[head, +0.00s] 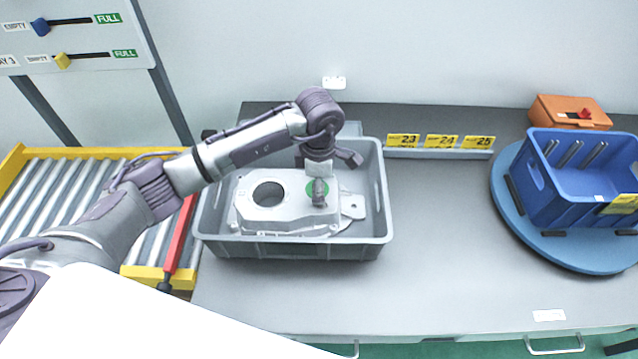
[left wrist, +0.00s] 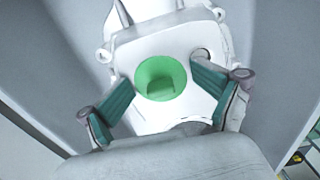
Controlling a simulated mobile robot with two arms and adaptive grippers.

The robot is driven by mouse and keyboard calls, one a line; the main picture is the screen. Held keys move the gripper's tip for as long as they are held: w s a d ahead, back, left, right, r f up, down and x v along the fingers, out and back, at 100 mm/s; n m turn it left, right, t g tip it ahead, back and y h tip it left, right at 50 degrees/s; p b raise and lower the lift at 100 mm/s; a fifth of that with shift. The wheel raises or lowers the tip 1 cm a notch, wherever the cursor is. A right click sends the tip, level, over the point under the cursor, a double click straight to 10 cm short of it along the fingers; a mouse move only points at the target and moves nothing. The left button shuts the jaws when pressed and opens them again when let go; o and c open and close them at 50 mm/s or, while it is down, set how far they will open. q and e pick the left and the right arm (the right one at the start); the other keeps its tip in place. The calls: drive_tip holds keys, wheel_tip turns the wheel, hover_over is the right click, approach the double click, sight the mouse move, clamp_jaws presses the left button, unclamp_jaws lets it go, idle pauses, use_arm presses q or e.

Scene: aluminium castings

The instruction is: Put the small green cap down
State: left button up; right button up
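The small green cap (head: 310,188) lies on the right part of a pale aluminium casting (head: 250,214) inside a grey crate (head: 290,247). In the left wrist view the cap (left wrist: 150,72) is a round green disc with a square raised tab, lying flat on the casting (left wrist: 150,48). My left gripper (head: 336,180) is above it, and one finger partly hides the cap in the head view. In the left wrist view the gripper's (left wrist: 163,80) two fingers are spread on either side of the cap; whether their tips touch its rim is unclear. My right gripper is not in view.
The casting has an open round bore (head: 268,194) left of the cap. The crate walls enclose it. A roller conveyor (head: 60,190) is at left. A blue bin (head: 565,190) stands on a blue turntable (head: 530,238) at right, with an orange box (head: 552,112) behind. The middle bench (head: 445,240) is clear.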

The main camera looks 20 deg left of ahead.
use_arm(q)
drive_tip(key=shift+r, duration=0.2)
drive_tip(key=shift+r+p, duration=0.9)
drive_tip(key=shift+p, duration=0.2)
drive_tip(key=shift+w+r+b, duration=0.15)
drive_tip(key=shift+r+b, duration=0.3)
drive_tip(key=shift+b, duration=0.45)
wheel_tip(320, 180, up, 10)
drive_tip(key=b, duration=0.2)
drive_tip(key=shift+r+b, duration=0.25)
drive_tip(key=shift+b, duration=0.15)
drive_tip(key=shift+f, duration=0.1)
